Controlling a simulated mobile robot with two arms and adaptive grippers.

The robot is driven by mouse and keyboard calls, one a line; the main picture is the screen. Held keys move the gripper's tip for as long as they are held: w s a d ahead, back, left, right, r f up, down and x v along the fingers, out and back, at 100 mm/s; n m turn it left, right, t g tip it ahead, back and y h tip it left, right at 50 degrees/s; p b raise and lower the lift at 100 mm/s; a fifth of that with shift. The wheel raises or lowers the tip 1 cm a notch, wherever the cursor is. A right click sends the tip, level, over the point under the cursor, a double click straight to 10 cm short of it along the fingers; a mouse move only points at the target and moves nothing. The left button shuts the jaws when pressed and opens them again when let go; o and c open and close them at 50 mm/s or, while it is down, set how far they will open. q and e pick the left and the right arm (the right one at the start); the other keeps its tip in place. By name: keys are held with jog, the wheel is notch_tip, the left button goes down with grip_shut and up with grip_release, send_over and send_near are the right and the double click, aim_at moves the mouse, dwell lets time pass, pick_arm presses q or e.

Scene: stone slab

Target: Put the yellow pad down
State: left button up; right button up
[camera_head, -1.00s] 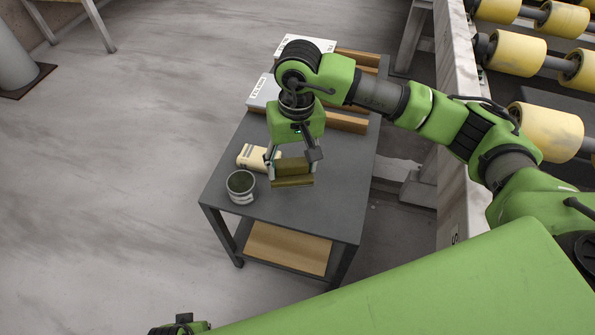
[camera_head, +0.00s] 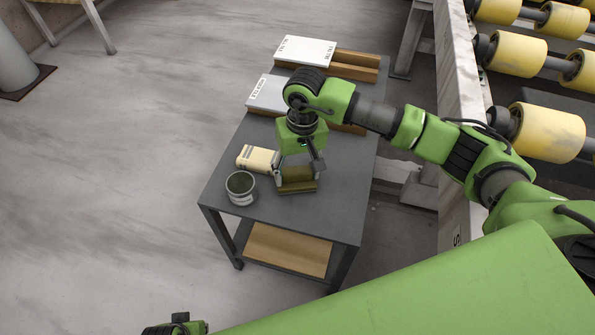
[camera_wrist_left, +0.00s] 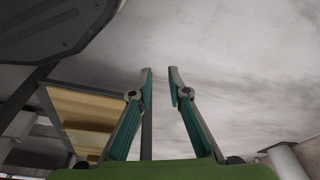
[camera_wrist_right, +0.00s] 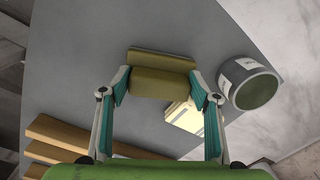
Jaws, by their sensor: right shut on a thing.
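The yellow pad (camera_head: 297,175), olive-yellow and block-like with a wider flat base, is between the fingers of my right gripper (camera_head: 299,178). It is low over the front part of the grey table (camera_head: 325,218); I cannot tell whether its base touches the top. In the right wrist view the fingers are shut on both ends of the pad (camera_wrist_right: 160,82). My left gripper (camera_wrist_left: 162,72) is empty, its fingers apart, away from the table. In the head view only a bit of it shows at the bottom edge.
An open tin (camera_head: 240,188) and a cream packet (camera_head: 257,158) stand close left of the pad. White-topped slabs (camera_head: 304,50) and wooden bars (camera_head: 352,72) lie at the table's back. The table's front right is clear. A roller conveyor (camera_head: 548,130) stands at right.

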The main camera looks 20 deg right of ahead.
aim_at(300, 171)
jog(key=o, duration=1.5)
pick_arm(q)
jog(key=shift+w+r, duration=0.1)
jog(key=shift+r, duration=0.1)
jog(key=shift+r, duration=0.1)
pick_arm(e)
jog(key=shift+r, duration=0.1)
pick_arm(q)
jog(key=f, duration=0.1)
jog(key=f+p, duration=0.1)
jog(key=f, duration=0.1)
jog(key=shift+s+a+f, duration=0.15)
jog(key=shift+s+f, duration=0.05)
jog(key=shift+s, duration=0.2)
pick_arm(e)
notch_tip(300, 171, up, 12)
jog(key=shift+d, duration=0.35)
pick_arm(q)
jog(key=shift+s, duration=0.2)
